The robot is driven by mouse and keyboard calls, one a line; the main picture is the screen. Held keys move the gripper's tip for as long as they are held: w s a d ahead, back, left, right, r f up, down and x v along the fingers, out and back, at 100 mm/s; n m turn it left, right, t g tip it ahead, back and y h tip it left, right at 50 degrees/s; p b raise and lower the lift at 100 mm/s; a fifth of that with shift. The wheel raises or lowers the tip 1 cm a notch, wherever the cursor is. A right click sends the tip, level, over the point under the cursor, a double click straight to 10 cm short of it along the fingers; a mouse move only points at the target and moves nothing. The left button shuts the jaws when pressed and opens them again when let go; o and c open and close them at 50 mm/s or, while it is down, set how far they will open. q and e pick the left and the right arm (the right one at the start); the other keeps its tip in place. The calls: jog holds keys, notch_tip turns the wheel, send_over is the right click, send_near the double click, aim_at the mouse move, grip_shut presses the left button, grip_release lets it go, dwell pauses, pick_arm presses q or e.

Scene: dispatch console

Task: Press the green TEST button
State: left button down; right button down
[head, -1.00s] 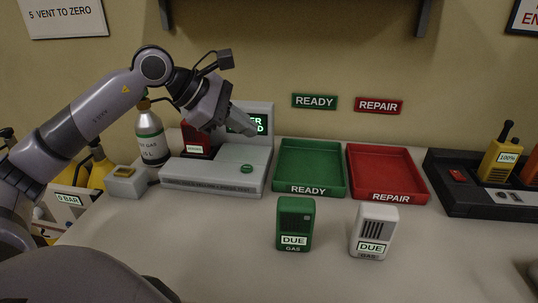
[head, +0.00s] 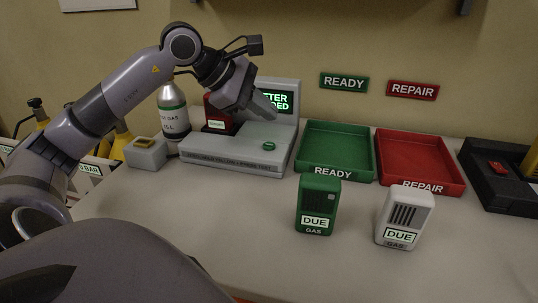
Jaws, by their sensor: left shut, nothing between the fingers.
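The green TEST button (head: 268,147) is a small round button on the right part of the grey console's base (head: 225,160). The console's screen (head: 283,101) shows green text, partly hidden by my arm. A red device (head: 217,113) with a white label stands in the console's left part. My left gripper (head: 270,113) is shut and empty. Its fingertips point down and right, above and behind the button in the picture, in front of the screen, and appear apart from the button. My right gripper is not in view.
A green READY tray (head: 308,160) and a red REPAIR tray (head: 455,184) lie right of the console. A green detector (head: 319,192) and a white detector (head: 418,205) stand in front. A gas bottle (head: 173,123) and a small grey box (head: 146,155) are left.

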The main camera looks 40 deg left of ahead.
aim_at(265, 146)
pick_arm(q)
notch_tip(265, 146, down, 4)
jog(key=shift+r+b, duration=0.25)
jog(key=shift+b, duration=0.95)
jog(key=shift+f+b, duration=0.35)
dwell(0.7)
jog(key=shift+f+b, duration=0.4)
jog(key=shift+b, duration=0.1)
jog(key=shift+f+b, duration=0.5)
dwell(0.5)
dwell(0.4)
jog(key=shift+r+p, duration=0.7)
jog(key=shift+r, duration=0.15)
